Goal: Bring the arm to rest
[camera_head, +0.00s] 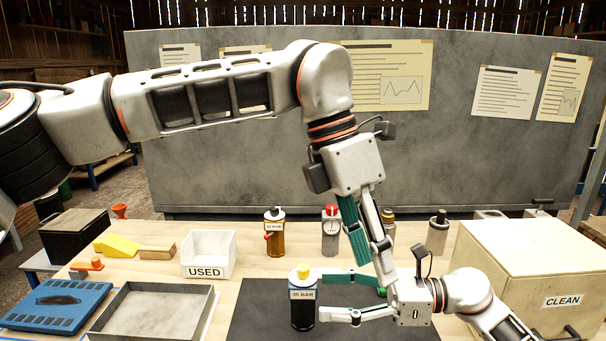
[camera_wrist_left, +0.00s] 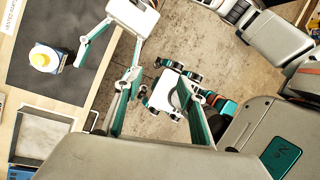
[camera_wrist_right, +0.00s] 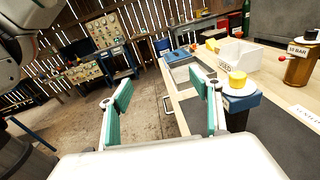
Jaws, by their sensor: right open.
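My left gripper (camera_head: 368,245) hangs fingers-down from the arm that crosses the head view. Its fingers are apart and empty in the left wrist view (camera_wrist_left: 158,112). My right gripper (camera_head: 338,294) comes in from the right, fingers to the left, open with nothing between them; its fingers also show apart in the right wrist view (camera_wrist_right: 163,105). A black bottle (camera_head: 303,310) with a yellow cap and a "35 BAR" label stands upright on the dark mat (camera_head: 262,325). In the right wrist view the bottle (camera_wrist_right: 238,112) is outside the jaws, beyond the right-hand finger.
A "USED" bin (camera_head: 208,268), a grey tray (camera_head: 150,312) and a blue device (camera_head: 55,305) stand at the left. Several bottles, one amber (camera_head: 274,238), line the back. A "CLEAN" box (camera_head: 525,262) stands at the right. A grey panel (camera_head: 240,180) rises behind the table.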

